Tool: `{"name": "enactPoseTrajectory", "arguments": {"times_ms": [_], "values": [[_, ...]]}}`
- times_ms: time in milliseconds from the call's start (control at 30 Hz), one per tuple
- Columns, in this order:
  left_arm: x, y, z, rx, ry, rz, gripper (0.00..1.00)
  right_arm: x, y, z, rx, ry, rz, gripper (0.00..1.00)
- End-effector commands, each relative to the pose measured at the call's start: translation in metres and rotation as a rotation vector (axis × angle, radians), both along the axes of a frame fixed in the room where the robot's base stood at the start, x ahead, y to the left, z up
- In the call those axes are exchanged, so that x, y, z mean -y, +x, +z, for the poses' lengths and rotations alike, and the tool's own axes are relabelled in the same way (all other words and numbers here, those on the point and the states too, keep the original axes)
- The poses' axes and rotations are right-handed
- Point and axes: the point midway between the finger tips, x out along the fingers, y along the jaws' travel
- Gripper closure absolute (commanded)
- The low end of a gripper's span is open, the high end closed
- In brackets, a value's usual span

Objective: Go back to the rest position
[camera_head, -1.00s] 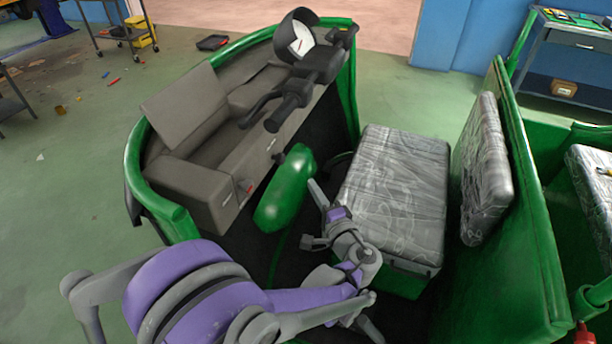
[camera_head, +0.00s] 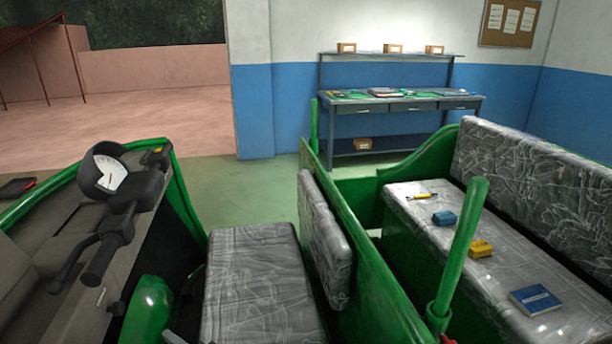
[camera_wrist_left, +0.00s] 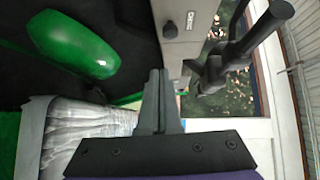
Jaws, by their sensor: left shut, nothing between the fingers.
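My left gripper (camera_wrist_left: 159,75) is shut and empty in the left wrist view, its two fingers side by side. In the head view only a small grey tip of it (camera_head: 174,338) shows at the bottom edge, by the front seat (camera_head: 258,285). The green rickshaw's handlebar with a dial (camera_head: 108,175) stands at the left. The rounded green part (camera_head: 147,312) is below the handlebar. In the left wrist view this green part (camera_wrist_left: 75,43) is at upper left, apart from the fingers. My right gripper is not in view.
The rear bench (camera_head: 470,215) holds a screwdriver-like tool (camera_head: 422,196), a blue block (camera_head: 444,218), a yellow block (camera_head: 481,248) and a blue book (camera_head: 535,299). A green post (camera_head: 462,245) stands before it. A workbench (camera_head: 400,103) is against the blue wall. Floor shows behind the rickshaw.

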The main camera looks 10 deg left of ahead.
Motion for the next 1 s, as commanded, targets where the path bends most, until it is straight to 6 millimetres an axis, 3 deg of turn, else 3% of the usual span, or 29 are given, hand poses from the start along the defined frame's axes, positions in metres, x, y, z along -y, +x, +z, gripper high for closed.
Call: {"name": "enactPoseTrajectory", "arguments": {"times_ms": [133,233,400,600,767,1000], "values": [[-0.004,-0.036,-0.028,-0.06,-0.265,0.026,1.0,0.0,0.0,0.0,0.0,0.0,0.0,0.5],[0.008,-0.069,-0.054,-0.094,-0.505,0.041,1.0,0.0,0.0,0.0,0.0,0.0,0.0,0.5],[0.051,-0.117,-0.086,-0.107,-0.897,0.052,1.0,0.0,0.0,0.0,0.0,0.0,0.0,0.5],[0.104,-0.154,-0.1,-0.072,-1.243,0.055,1.0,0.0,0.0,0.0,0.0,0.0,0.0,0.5],[0.141,-0.173,-0.101,-0.024,-1.47,0.056,1.0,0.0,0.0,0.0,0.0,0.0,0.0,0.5],[0.145,-0.168,-0.038,-0.004,-1.49,0.04,1.0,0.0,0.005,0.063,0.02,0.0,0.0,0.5]]}}
